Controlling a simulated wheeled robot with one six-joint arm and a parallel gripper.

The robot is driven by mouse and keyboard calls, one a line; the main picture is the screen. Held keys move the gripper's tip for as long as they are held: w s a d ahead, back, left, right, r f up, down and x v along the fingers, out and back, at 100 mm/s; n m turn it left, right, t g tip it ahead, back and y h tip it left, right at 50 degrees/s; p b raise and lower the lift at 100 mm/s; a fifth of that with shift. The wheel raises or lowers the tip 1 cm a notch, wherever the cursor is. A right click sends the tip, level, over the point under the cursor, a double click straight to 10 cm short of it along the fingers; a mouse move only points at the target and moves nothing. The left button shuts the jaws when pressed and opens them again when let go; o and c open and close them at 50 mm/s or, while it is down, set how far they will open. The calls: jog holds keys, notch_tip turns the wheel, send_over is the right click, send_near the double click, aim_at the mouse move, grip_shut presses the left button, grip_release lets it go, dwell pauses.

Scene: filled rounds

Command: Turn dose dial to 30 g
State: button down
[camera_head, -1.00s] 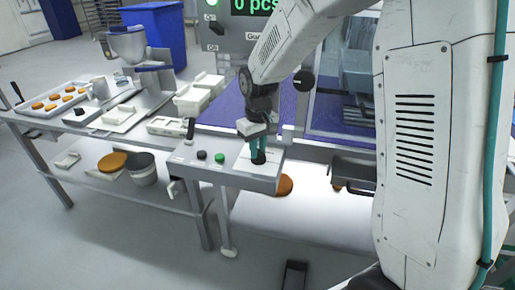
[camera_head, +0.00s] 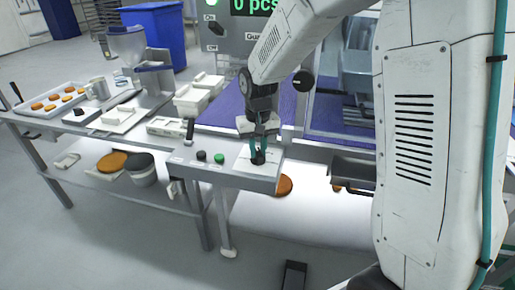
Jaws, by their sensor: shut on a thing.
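The dose dial (camera_head: 258,158) is a small black knob on a pale scale plate (camera_head: 243,161) on top of the grey control box. My gripper (camera_head: 259,150) points down onto it, its teal fingers shut on the knob from both sides. The fingers partly cover the dial. The scale marks are too small to read, so I cannot tell which value the dial points to.
A black button (camera_head: 201,156) and a green button (camera_head: 219,159) sit left of the dial on the same box, with a black-handled lever (camera_head: 190,130) nearby. A counter display (camera_head: 253,6) reads "0 pcs". A tray of rounds (camera_head: 50,103) lies at far left.

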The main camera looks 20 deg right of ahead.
aim_at(258, 151)
jog(key=shift+w+r, duration=0.1)
jog(key=c, duration=1.3)
grip_release()
notch_tip(258, 151, up, 8)
jog(key=shift+f, duration=0.15)
jog(key=shift+n+t, duration=0.6)
jog(key=shift+t, duration=0.1)
jog(key=s+d+r, duration=0.1)
jog(key=s+r, duration=0.1)
jog(key=s, duration=0.8)
jog(key=s+d+r, duration=0.1)
jog(key=s+r, duration=0.2)
jog(key=s, duration=0.7)
jog(key=s+d+r, duration=0.1)
jog(key=s+r, duration=0.1)
jog(key=s, duration=0.8)
jog(key=shift+s+r, duration=0.2)
jog(key=shift+s, duration=0.1)
